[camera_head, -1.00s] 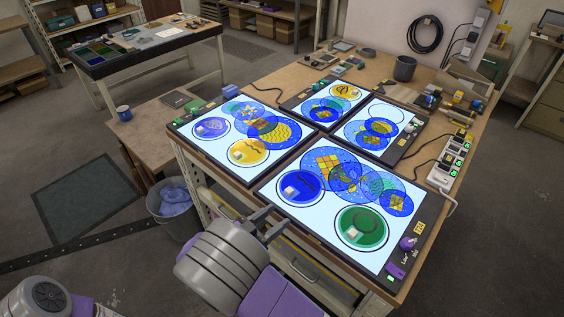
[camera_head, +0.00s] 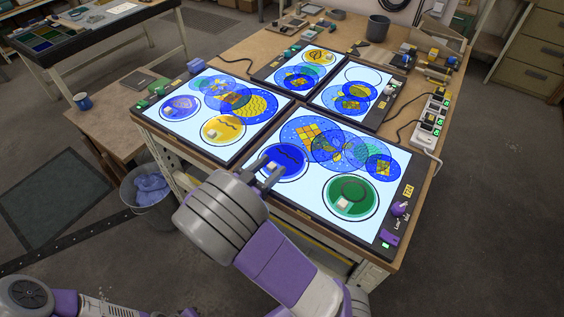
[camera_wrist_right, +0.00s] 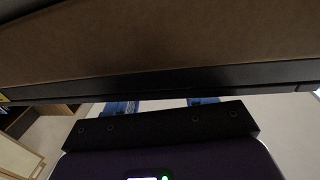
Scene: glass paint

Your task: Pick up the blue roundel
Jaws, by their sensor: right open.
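A dark blue roundel (camera_head: 290,157) with a dark wavy line and a small white block (camera_head: 271,166) lies at the left of the near lit panel (camera_head: 314,188). My right gripper (camera_head: 266,174) is open and empty at the roundel's near-left edge, its two fingers reaching toward the white block. I cannot tell whether the fingers touch anything. The gripper and wrist cover the panel's near-left corner. Another blue roundel (camera_head: 178,108) with a white block lies on the left panel. My left gripper is out of view. The right wrist view shows no clear roundel.
The near panel also holds a green roundel (camera_head: 349,197) and overlapping patterned blue discs (camera_head: 325,145). A yellow roundel (camera_head: 222,130) lies on the left panel (camera_head: 208,84). A bin (camera_head: 148,187) stands left of the bench. A power strip (camera_head: 431,124) lies along the right edge.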

